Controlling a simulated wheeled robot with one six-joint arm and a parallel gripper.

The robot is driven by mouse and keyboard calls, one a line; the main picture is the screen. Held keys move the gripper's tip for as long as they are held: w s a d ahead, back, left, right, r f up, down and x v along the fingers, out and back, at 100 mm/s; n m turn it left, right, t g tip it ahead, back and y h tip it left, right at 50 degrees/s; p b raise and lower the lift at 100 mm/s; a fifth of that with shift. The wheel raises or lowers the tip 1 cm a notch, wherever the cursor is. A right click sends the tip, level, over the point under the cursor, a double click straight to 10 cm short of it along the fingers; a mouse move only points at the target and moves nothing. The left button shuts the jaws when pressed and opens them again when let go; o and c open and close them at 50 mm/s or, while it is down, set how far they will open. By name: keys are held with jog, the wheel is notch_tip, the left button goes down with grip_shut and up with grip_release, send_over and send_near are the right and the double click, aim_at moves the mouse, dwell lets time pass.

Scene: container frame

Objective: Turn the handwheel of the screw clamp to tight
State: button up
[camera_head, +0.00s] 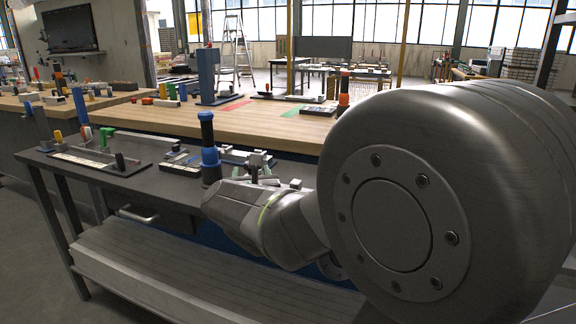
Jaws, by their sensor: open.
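My arm fills the right side, and my gripper (258,168) is at its far end, over the dark workbench (130,180). Its fingers are small and partly covered by my wrist; they look open and hold nothing that I can see. A blue and black upright piece (209,150) stands on the bench just left of my gripper. Small grey metal parts (232,156) lie close by the fingers. I cannot make out the screw clamp or its handwheel for certain; my arm hides part of the bench, and I cannot tell whether my gripper touches anything.
A tray with small parts (90,160) and a green piece (105,138) are on the bench's left. A wooden table (240,120) behind carries a blue column (207,75) and a black and red post (343,98). A slatted lower shelf (190,275) runs below the bench.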

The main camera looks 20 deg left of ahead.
jog(key=x, duration=0.5)
jog(key=shift+w+a, duration=0.15)
jog(key=shift+w, duration=0.15)
jog(key=c, duration=0.9)
